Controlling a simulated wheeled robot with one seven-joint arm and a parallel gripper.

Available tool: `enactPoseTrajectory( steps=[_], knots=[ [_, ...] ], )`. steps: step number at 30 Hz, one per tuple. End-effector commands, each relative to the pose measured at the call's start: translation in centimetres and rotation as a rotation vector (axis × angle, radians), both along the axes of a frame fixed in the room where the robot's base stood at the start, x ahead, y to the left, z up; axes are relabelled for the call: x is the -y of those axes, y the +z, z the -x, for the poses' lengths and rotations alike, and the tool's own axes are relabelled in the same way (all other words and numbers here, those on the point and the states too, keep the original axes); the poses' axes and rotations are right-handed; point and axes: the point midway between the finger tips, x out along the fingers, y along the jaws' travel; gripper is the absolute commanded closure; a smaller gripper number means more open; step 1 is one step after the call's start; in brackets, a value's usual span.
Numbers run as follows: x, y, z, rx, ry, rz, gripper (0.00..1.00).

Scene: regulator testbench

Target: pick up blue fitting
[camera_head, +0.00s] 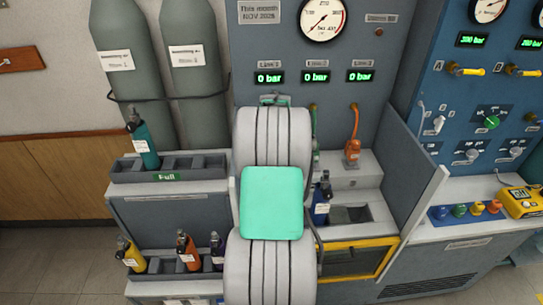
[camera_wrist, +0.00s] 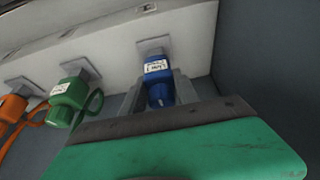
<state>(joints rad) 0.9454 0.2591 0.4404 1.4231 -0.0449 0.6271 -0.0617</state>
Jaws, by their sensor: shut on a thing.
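The blue fitting (camera_wrist: 158,70) with a white label shows in the wrist view, in front of a grey square mount on the pale panel. My gripper (camera_wrist: 159,94) is shut on it, with one grey finger on each side. The fitting looks still up against its mount; I cannot tell whether it is joined to it. In the head view my arm hides the fitting and most of my gripper.
A green fitting (camera_wrist: 70,92) with a looped hose and an orange fitting (camera_wrist: 14,108) sit beside it; they also show in the head view, green (camera_head: 314,122) and orange (camera_head: 353,145). Small bottles stand in a rack (camera_head: 125,177) and lower shelf at left, and a dark blue bottle (camera_head: 322,200) at right.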

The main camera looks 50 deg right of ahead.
Motion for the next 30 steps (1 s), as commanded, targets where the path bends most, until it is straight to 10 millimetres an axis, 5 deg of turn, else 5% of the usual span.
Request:
enactPoseTrajectory(
  steps=[11,18,24,30],
  knots=[
    [0.0,3.6,0.3,0.004,-0.001,0.005,1.00],
    [-2.5,9.5,5.6,0.005,-0.004,0.008,1.00],
    [-4.8,11.8,10.5,0.002,-0.003,0.004,1.00],
    [-5.9,12.9,12.5,0.001,0.000,0.002,1.00]
  ],
)
